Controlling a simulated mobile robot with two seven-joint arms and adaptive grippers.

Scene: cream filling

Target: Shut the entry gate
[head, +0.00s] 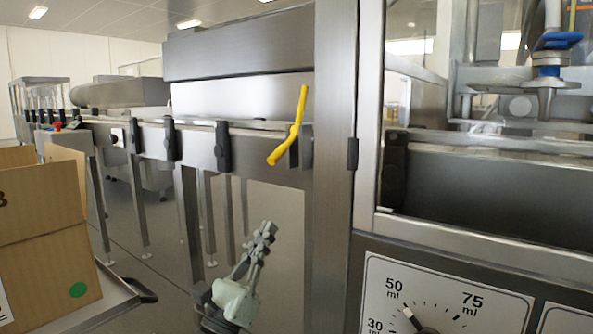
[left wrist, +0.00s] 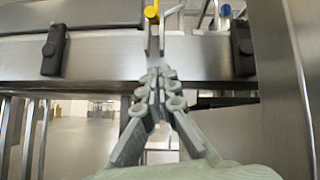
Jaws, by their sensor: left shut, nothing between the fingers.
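The yellow bent handle (head: 290,130), which seems to belong to the entry gate, stands tilted at the right end of the conveyor, beside the machine's upright post. Its tip also shows in the left wrist view (left wrist: 152,12), at the top edge, above a narrow metal bracket. I cannot tell the gate's panel apart from the metal around it. My left gripper (head: 266,232) is below the conveyor rail and below the handle, pointing up, apart from it. In the left wrist view the fingers (left wrist: 156,78) are together and empty. My right gripper is not in view.
The steel conveyor rail (head: 190,150) with black clamps (head: 223,146) runs above my left gripper. A steel post (head: 333,170) and the filling machine with its dial panel (head: 440,300) stand to the right. A cardboard box (head: 40,240) sits on a cart at left.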

